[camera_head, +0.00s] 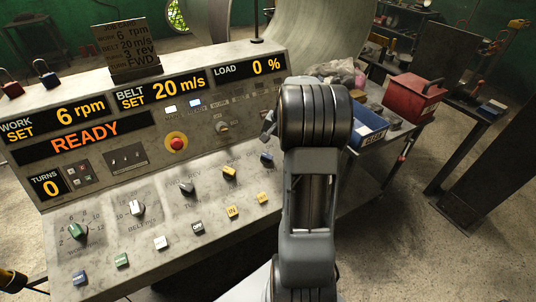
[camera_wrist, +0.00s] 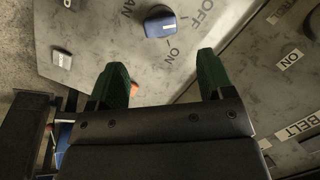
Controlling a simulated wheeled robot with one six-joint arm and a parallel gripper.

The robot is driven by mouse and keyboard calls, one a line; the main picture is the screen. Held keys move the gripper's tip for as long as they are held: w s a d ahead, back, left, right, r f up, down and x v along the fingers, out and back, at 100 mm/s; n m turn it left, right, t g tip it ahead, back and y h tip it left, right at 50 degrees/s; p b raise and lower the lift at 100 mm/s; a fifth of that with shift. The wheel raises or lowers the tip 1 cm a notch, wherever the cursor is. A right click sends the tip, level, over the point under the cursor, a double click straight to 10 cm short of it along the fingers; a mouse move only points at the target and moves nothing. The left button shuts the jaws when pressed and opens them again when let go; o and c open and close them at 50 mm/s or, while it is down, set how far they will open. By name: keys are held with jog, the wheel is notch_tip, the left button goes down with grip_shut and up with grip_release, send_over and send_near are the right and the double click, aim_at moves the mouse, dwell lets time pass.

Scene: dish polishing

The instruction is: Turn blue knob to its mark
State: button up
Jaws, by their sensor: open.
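The blue knob (camera_head: 267,158) sits at the right end of the sloped control panel, left of my arm. In the wrist view the blue knob (camera_wrist: 160,22) is at the top centre, between FAN, OFF and ON lettering. ON is just below it in the picture. Which lettering its pointer faces is too small to tell. My gripper (camera_wrist: 160,65) is open, with its two green fingers apart and nothing between them. The knob shows just beyond the fingertips, centred between them and not touched. In the head view the fingers are mostly hidden by my arm.
The panel (camera_head: 130,275) carries other knobs, including a green one (camera_head: 78,230) and a yellow one (camera_head: 230,172), and several push buttons. A red emergency button (camera_head: 177,143) stands on the upright face. A blue bin (camera_head: 366,126) and a red toolbox (camera_head: 412,96) lie right of my arm.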

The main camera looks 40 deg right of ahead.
aim_at(268, 155)
jog(key=x, duration=0.9)
jog(key=shift+p, duration=0.4)
jog(key=c, duration=0.9)
